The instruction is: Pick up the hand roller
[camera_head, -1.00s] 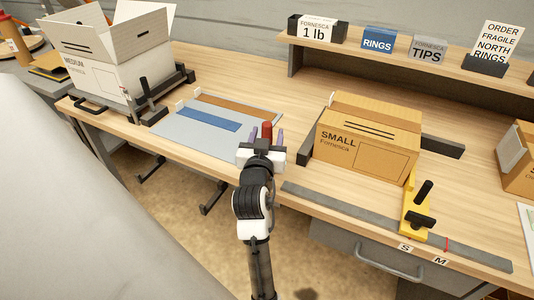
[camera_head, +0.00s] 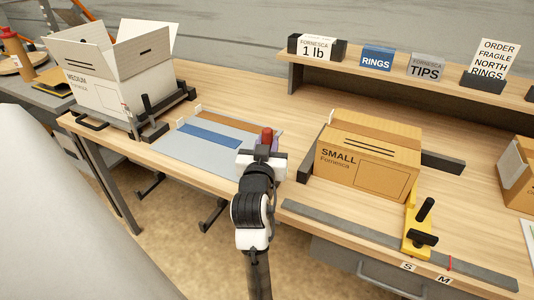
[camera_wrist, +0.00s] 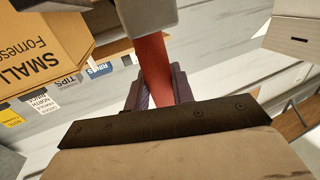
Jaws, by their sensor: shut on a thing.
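My gripper (camera_head: 266,146) is held up at the near side of the bench, in front of the blue-and-grey mat in the head view. It is shut on the hand roller (camera_head: 267,135), whose red part sticks up between the purple fingers. In the wrist view the red handle of the hand roller (camera_wrist: 154,68) stands between the fingers of my gripper (camera_wrist: 160,88). A grey block sits at the handle's far end, cut off by the frame's top edge. The rest of the roller is hidden.
A SMALL carton (camera_head: 365,160) stands right of my gripper. The flat mat (camera_head: 190,150) lies behind and left. An open white MEDIUM box (camera_head: 105,95) stands far left. A yellow stop (camera_head: 418,232) sits on a grey rail (camera_head: 385,240) at the front right. A signed shelf runs along the back.

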